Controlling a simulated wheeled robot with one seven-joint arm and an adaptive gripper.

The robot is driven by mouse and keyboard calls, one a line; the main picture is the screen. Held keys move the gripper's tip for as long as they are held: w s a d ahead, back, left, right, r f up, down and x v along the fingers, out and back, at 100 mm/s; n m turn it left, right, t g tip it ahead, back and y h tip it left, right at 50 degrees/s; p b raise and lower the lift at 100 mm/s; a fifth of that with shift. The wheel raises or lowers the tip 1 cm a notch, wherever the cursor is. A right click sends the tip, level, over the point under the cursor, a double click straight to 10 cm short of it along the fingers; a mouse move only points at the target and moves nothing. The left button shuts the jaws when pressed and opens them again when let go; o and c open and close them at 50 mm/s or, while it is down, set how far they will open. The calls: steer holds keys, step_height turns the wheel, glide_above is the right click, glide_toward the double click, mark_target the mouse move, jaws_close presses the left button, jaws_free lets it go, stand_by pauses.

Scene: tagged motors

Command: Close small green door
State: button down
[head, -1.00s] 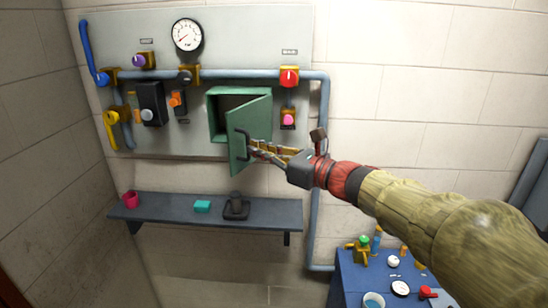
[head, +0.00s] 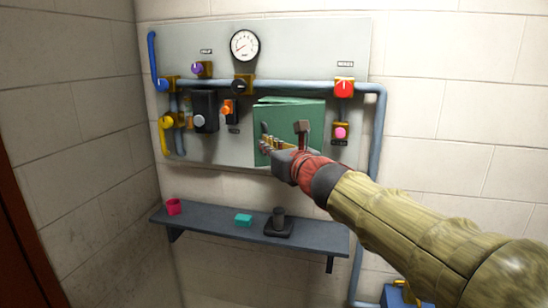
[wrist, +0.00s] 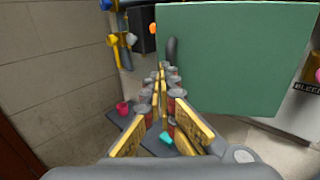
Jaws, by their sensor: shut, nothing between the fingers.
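The small green door (head: 305,118) is on a box on the grey wall panel. It is swung nearly to the box, with a sliver of the green box (head: 275,100) showing above its top edge. I cannot tell if it is fully flush. In the wrist view the door (wrist: 235,60) fills the upper right, with its dark handle (wrist: 172,48) near its left edge. My gripper (head: 266,140) is shut and empty, its yellow fingers in front of the door's lower left part. In the wrist view the fingertips (wrist: 162,68) are just below the handle; contact is unclear.
The panel (head: 300,45) carries a gauge (head: 244,45), a red knob (head: 344,88), a pink button (head: 341,132) and blue pipes. A shelf (head: 200,222) below holds a pink cup (head: 173,206), a teal block (head: 243,220) and a dark device (head: 279,222).

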mark_target(257, 139)
steer(key=b+x, duration=0.1)
steer(key=x, duration=0.6)
steer(key=shift+w+b, duration=0.4)
steer(key=shift+w+a, duration=0.1)
steer(key=shift+w, duration=1.25)
steer(key=shift+s, duration=0.1)
